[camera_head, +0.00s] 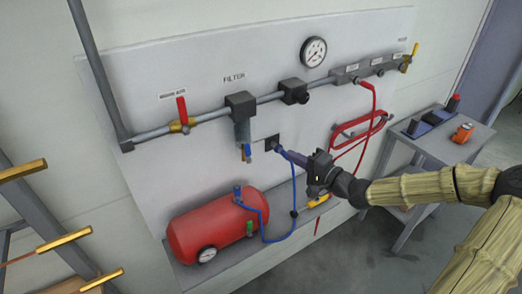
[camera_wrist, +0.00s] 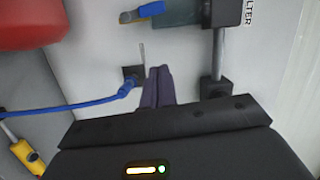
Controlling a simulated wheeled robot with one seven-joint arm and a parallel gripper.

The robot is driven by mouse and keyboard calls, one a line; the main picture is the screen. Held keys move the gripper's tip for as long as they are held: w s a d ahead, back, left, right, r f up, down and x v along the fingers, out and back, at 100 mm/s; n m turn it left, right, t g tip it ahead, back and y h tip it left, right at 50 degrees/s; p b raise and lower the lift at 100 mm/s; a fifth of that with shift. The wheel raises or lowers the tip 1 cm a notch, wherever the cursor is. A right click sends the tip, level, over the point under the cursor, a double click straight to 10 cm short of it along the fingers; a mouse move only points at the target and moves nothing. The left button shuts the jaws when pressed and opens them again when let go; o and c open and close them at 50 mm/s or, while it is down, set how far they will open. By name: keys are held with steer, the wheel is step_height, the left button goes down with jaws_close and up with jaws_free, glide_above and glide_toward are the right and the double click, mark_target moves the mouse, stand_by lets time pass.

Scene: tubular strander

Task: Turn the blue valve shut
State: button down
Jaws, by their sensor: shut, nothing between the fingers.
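In the wrist view the blue lever (camera_wrist: 152,9) shows at the top, beside the bowl (camera_wrist: 190,12). My gripper (camera_head: 284,153) is shut and empty, to the right of the valve and a little apart from it. In the wrist view its dark fingers (camera_wrist: 158,72) lie together, pointing at the panel near a small black block (camera_wrist: 133,75) with a blue hose plug (camera_wrist: 127,88). I cannot tell whether the fingers touch the panel.
A blue hose (camera_head: 267,239) runs from the block to the red tank (camera_head: 212,226) below. A red-handled valve (camera_head: 182,112) sits on the pipe at left. A red hose reel (camera_head: 358,126) and a side table (camera_head: 445,146) stand at right.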

mark_target(248, 154)
steer(key=w+a+p, duration=0.3)
steer(key=a, duration=0.7)
steer(key=shift+w+f+p, duration=0.4)
